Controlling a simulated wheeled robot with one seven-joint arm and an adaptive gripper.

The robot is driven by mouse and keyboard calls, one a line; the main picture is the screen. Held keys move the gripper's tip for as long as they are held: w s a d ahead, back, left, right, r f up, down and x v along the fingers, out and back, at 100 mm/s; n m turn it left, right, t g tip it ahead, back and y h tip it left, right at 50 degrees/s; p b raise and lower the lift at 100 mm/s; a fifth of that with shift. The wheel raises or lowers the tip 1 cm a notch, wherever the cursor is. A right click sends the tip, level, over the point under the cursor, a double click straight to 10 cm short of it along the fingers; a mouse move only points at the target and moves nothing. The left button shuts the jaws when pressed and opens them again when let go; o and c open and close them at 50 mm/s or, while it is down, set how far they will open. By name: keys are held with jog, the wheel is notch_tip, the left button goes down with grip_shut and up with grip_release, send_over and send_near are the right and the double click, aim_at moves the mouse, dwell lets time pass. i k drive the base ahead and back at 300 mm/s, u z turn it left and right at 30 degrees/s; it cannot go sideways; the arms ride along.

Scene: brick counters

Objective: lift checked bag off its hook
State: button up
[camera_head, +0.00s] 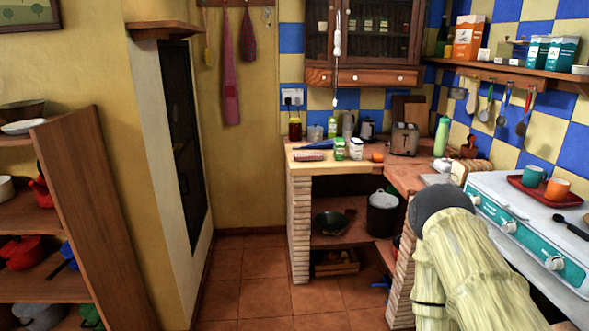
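A dark red checked bag (248,38) hangs from a rail of hooks (236,3) on the yellow back wall, at the top of the head view. It hangs just right of a long pink cloth or apron (230,75). The hook holding the bag is too small to make out clearly. My pale ribbed arm shows at the lower right, in front of the stove and counter, far from the bag. My gripper itself is not visible.
A brick counter (300,165) with jars, a toaster (404,139) and a green bottle (441,137) stands right of the hooks. A wooden shelf unit (95,220) stands at left. The tiled floor (255,275) between them is clear.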

aim_at(248, 45)
jog(key=u, duration=0.15)
jog(key=i, duration=1.65)
jog(key=u, duration=0.4)
jog(key=i, duration=1.55)
jog(key=u, duration=0.25)
